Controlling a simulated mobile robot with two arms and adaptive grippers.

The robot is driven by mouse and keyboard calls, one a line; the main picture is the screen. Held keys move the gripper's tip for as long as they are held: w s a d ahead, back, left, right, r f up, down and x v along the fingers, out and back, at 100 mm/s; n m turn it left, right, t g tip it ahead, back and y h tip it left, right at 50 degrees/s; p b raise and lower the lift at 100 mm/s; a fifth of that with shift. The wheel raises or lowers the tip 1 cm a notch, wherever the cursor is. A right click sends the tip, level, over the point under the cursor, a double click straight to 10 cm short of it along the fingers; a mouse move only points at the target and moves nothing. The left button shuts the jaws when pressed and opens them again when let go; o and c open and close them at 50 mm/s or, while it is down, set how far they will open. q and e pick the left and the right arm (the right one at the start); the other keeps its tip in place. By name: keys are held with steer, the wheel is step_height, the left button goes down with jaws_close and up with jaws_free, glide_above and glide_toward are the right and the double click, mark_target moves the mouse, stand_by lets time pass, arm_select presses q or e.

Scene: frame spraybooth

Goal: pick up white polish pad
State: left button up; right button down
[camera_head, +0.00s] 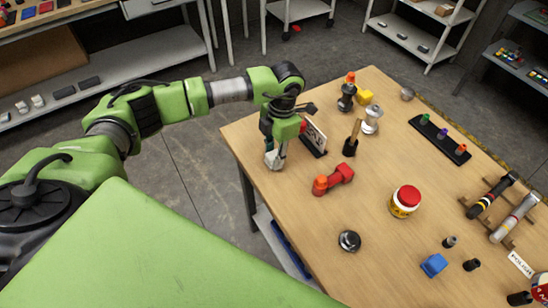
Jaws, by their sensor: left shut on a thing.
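My left gripper (273,163) points down over the far left corner of the wooden table (290,235). It is shut on a small whitish thing, which fits the white polish pad. The fingers hide much of it, and I cannot tell whether it touches the table top. No other white pad shows on the table. My right gripper is not in view.
A red and orange tool (334,179) lies in front. A red-lidded jar (405,201), a blue block (433,265) and a black tray (440,139) stand farther right. The front left table top is mostly clear.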

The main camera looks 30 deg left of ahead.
arm_select(q)
steer(key=s+d+r+b, duration=0.5)
steer(key=s+d+r, duration=0.4)
steer(key=s+r, duration=0.1)
steer(key=shift+s+d+r, duration=0.2)
steer(key=shift+r, duration=0.7)
steer(key=o, duration=0.5)
steer(key=c, duration=0.4)
